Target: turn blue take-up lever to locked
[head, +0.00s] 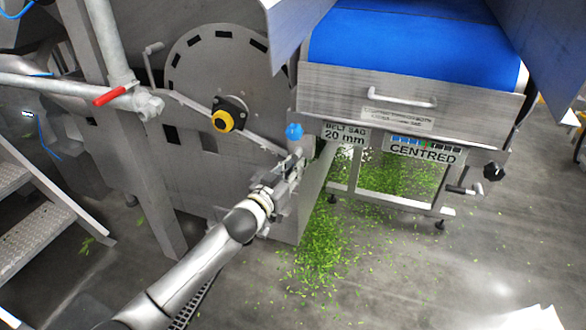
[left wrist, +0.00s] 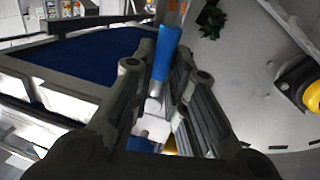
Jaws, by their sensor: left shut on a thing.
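The blue take-up lever shows as a blue knob (head: 294,131) at the left front corner of the belt conveyor. In the left wrist view its blue grip (left wrist: 168,55) stands between my fingers, with a pale metal stem (left wrist: 153,108) below it. My left gripper (head: 294,162) reaches in from the lower left and is shut on the lever, just below the blue knob. The fingers also show in the left wrist view (left wrist: 160,85). The lever's base is partly hidden by the gripper. No locked marking is readable. My right gripper is not in view.
A blue belt (head: 410,45) lies above a steel front panel with a handle (head: 395,98). Signs read "BELT SAG 20 mm" (head: 345,134) and "CENTRED" (head: 422,151). A drum disc with a yellow hub (head: 222,121) stands left. A red-handled valve (head: 110,96) is farther left. Green leaves (head: 325,240) litter the floor.

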